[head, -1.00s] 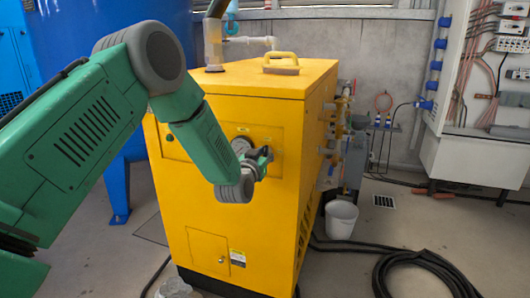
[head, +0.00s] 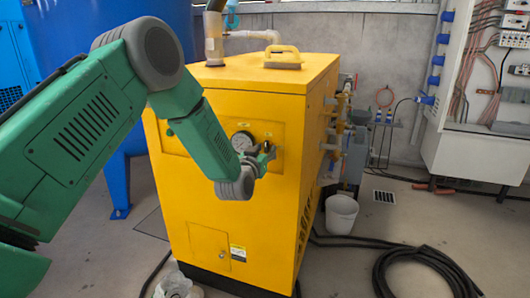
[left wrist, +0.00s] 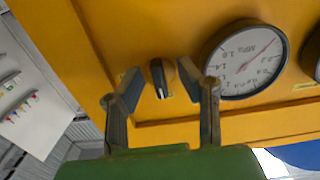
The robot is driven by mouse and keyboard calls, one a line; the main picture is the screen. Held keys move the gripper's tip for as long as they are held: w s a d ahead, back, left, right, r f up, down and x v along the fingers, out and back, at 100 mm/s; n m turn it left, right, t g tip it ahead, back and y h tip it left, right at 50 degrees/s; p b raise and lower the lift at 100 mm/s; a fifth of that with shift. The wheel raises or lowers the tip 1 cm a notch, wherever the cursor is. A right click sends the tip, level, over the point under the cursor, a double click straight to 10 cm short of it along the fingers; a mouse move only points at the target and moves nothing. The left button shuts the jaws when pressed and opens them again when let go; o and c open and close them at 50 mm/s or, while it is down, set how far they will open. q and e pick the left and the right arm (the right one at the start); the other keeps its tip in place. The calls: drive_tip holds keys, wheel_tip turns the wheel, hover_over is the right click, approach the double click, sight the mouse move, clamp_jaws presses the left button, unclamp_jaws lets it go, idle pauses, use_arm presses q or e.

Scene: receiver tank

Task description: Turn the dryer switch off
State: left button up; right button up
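The yellow dryer (head: 235,200) stands in the middle of the head view. Its switch (left wrist: 158,78) is a dark rotary knob with a pale pointer line, beside the round pressure gauge (left wrist: 245,60) in the left wrist view. My left gripper (head: 266,154) is in front of the dryer's panel, right of the gauge in the head view. In the left wrist view its two fingers are apart, one on each side of the knob, with gaps to it. I cannot tell how far the fingertips are from the panel. My right gripper is not in view.
A white bucket (head: 341,214) and a coiled black hose (head: 425,270) are on the floor to the right. Pipes and valves (head: 340,120) line the dryer's right side. A blue tank (head: 115,40) stands behind on the left. An electrical cabinet (head: 475,100) is at the right.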

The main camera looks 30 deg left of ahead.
use_arm(q)
drive_tip(key=shift+s+d, duration=0.15)
drive_tip(key=shift+s, duration=0.2)
drive_tip(key=v, duration=1.1)
drive_tip(key=shift+f, duration=0.1)
drive_tip(key=s+d+f+m+g+h+p, duration=0.1)
drive_tip(key=s+d+f+g+h+p, duration=0.1)
drive_tip(key=s+d+f+g, duration=0.35)
drive_tip(key=s+d+f+m+g+h+p, duration=0.1)
drive_tip(key=s+d+f+g+h+p, duration=0.1)
drive_tip(key=s+f, duration=0.6)
drive_tip(key=s+d+f+g+p, duration=0.1)
drive_tip(key=s+f+g, duration=0.2)
drive_tip(key=s, duration=0.5)
drive_tip(key=s+d+f+m+g, duration=0.1)
drive_tip(key=s+d+f+g, duration=0.1)
drive_tip(key=s, duration=0.5)
drive_tip(key=s+d+f+g+p, duration=0.1)
drive_tip(key=s+f+g, duration=0.3)
drive_tip(key=s, duration=0.4)
drive_tip(key=shift+s+d+f+m+p, duration=0.3)
drive_tip(key=shift+f+p, duration=0.05)
drive_tip(key=shift+f, duration=0.35)
